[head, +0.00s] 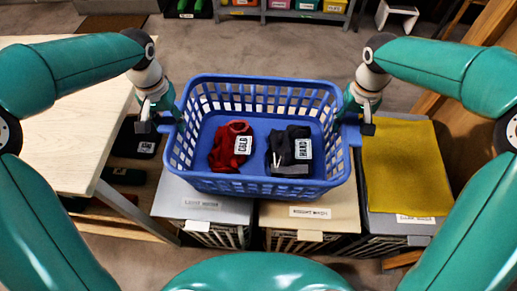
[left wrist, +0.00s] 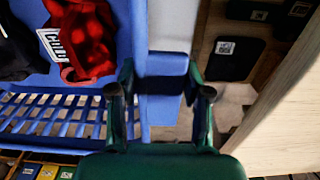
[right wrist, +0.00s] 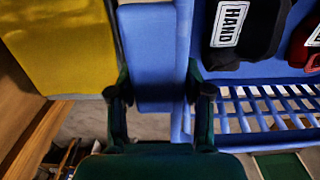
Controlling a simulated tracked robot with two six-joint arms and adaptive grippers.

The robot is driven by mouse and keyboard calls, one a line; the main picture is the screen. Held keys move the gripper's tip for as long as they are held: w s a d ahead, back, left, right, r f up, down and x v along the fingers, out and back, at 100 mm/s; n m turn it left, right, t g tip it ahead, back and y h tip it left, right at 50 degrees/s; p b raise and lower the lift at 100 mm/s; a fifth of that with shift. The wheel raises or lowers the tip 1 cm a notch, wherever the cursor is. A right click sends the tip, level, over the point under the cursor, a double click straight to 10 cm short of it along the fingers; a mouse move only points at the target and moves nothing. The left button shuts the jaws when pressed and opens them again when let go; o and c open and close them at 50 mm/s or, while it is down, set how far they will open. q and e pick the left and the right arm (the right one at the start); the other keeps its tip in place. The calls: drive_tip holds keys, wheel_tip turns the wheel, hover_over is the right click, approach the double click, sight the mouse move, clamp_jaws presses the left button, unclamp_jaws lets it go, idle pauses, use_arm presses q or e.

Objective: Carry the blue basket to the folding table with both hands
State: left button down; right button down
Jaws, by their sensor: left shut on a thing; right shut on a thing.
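The blue basket (head: 262,187) is in the middle of the head view, level, over the hampers. It holds a red garment (head: 228,146) and a black garment (head: 288,150), each tagged. My left gripper (head: 162,118) is shut on the basket's left handle, which shows in the left wrist view (left wrist: 165,66). My right gripper (head: 354,120) is shut on the right handle, which shows in the right wrist view (right wrist: 150,60). I cannot tell whether the basket touches the lids below. A pale wood-topped table (head: 60,130), perhaps the folding table, stands at the left.
Grey (head: 200,207) and beige (head: 330,217) labelled hampers stand under the basket. A yellow cloth (head: 405,165) lies on another hamper at right. A shelf with coloured bins (head: 285,14) and a white stool (head: 397,14) are at the back. Floor beyond the basket is clear.

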idle(0.8)
